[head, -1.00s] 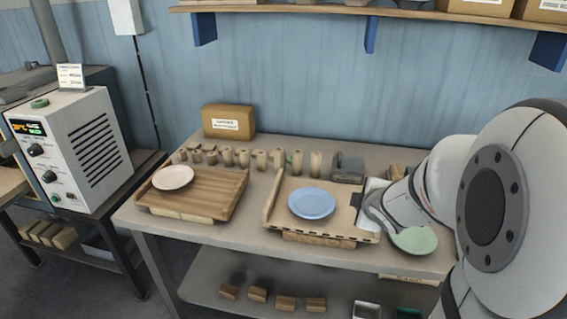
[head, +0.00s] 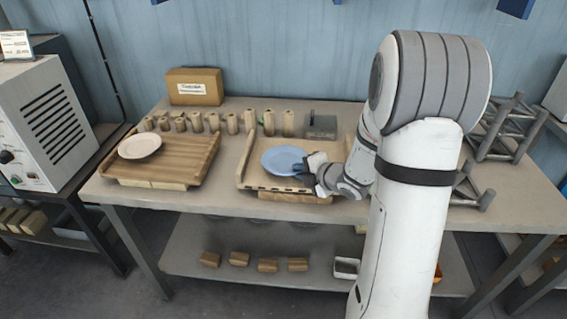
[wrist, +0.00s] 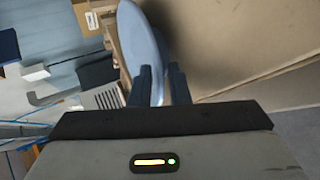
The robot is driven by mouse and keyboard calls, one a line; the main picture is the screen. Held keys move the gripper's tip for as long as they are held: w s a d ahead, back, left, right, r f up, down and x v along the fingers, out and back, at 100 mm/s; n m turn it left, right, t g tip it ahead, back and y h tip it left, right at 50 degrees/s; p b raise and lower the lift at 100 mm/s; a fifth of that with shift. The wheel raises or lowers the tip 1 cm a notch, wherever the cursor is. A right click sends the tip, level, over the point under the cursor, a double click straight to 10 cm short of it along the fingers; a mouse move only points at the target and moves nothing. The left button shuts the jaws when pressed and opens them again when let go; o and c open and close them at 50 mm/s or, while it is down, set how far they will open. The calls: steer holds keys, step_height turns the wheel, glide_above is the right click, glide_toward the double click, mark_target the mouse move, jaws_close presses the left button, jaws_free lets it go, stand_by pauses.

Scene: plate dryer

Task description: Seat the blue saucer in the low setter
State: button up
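The blue saucer (head: 283,159) lies on the right wooden board, which has a raised left edge (head: 246,160). My gripper (head: 308,170) is at the saucer's right rim. In the wrist view the saucer (wrist: 141,42) is nearly edge-on, and its rim runs between my two fingers (wrist: 161,85). The finger gap is narrow; whether both fingers press on the rim is unclear. I cannot tell for certain which thing is the low setter; grey rod frames stand on the right of the table, one taller (head: 508,128) and one lower (head: 470,188), partly behind my arm.
A pale saucer (head: 139,146) sits on the left wooden board (head: 185,160). My arm hides part of the right side. The table's front right (head: 500,220) is clear.

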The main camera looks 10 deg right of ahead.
steer(key=shift+w+a+f, duration=0.2)
steer(key=shift+w+f, duration=0.05)
steer(key=shift+w, duration=0.1)
jaws_close()
